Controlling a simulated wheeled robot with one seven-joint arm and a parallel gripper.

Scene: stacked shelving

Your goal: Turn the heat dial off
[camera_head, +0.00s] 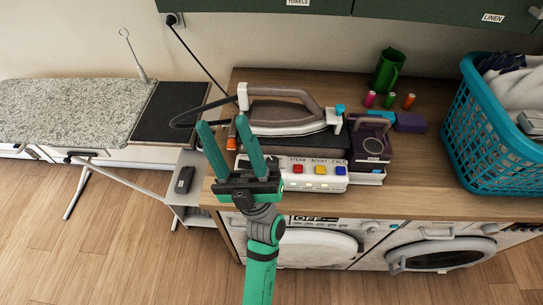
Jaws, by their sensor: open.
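A steam iron (285,115) with a grey handle rests on its white station in the middle of the counter. The station's front panel (312,182) reads STEAM, BOOST and CALC above red, yellow and blue buttons. No part is clearly marked as the heat dial. A small orange piece (232,143) shows at the station's left end, partly behind my fingers, and a light blue knob (340,110) sits at the iron's right end. My gripper (222,123) is open and empty, in front of the station's left end. It hides that part of the panel; I cannot tell if it touches.
A purple box with a handle (371,143) stands right of the iron. Behind are a green mug (389,70) and several spools. A teal laundry basket (497,165) fills the right. An ironing board (70,110) stands left. Washing machines are below; the front-right counter is clear.

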